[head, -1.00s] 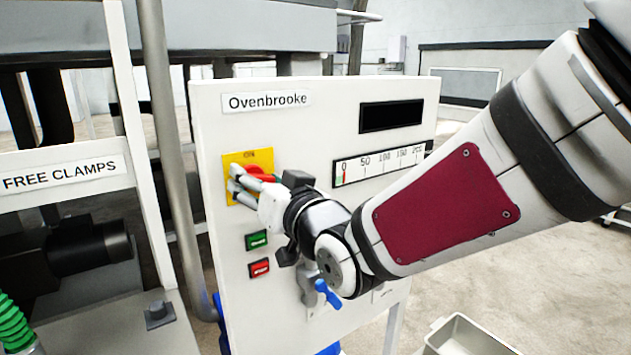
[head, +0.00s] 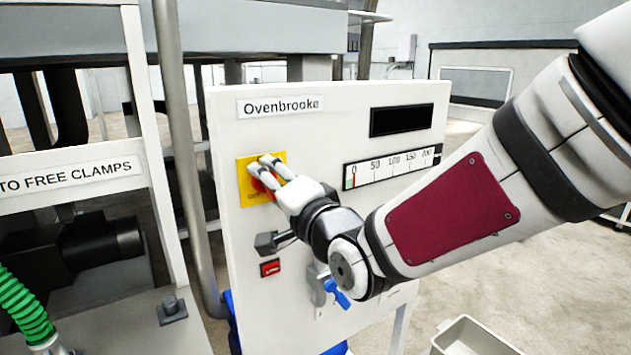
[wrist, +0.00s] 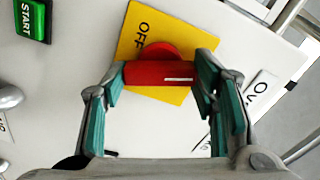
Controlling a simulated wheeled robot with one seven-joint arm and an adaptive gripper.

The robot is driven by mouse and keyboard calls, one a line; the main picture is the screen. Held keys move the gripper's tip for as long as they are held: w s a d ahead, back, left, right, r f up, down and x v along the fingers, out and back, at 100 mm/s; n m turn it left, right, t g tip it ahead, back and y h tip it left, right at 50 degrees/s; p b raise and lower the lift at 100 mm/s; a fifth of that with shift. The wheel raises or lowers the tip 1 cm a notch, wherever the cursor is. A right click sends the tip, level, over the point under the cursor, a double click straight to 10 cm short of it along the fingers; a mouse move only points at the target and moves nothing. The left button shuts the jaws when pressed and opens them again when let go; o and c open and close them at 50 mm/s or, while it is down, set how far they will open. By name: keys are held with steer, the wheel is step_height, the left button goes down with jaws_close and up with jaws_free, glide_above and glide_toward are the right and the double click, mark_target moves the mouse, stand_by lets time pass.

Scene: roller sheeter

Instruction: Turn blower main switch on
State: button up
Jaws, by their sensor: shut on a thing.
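The blower main switch is a red rotary knob (wrist: 150,74) on a yellow plate (head: 247,166), high on the left of the white control panel (head: 330,125). My gripper (head: 265,168) reaches it from the front right. In the wrist view the two teal-padded fingers are shut on the knob's red bar, one at each end. The word OFF shows on the plate beside the knob in that view. The ON mark is hidden in the head view by my fingers. I cannot tell the knob's exact angle.
A green START button (wrist: 30,20) and a red button (head: 270,268) sit below the switch. A blue-handled valve (head: 337,293) is under my wrist. A scale (head: 392,166) and dark display (head: 402,119) are to the right. A machine frame (head: 75,178) stands close on the left.

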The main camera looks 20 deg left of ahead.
steer(key=shift+f+m+p, duration=0.1)
steer(key=shift+m+p, duration=0.75)
steer(key=shift+m, duration=1.25)
steer(key=o, duration=1.2)
steer(key=shift+c, duration=0.2)
steer(key=v, duration=0.7)
steer(key=shift+d, duration=0.25)
steer(key=shift+s, duration=0.15)
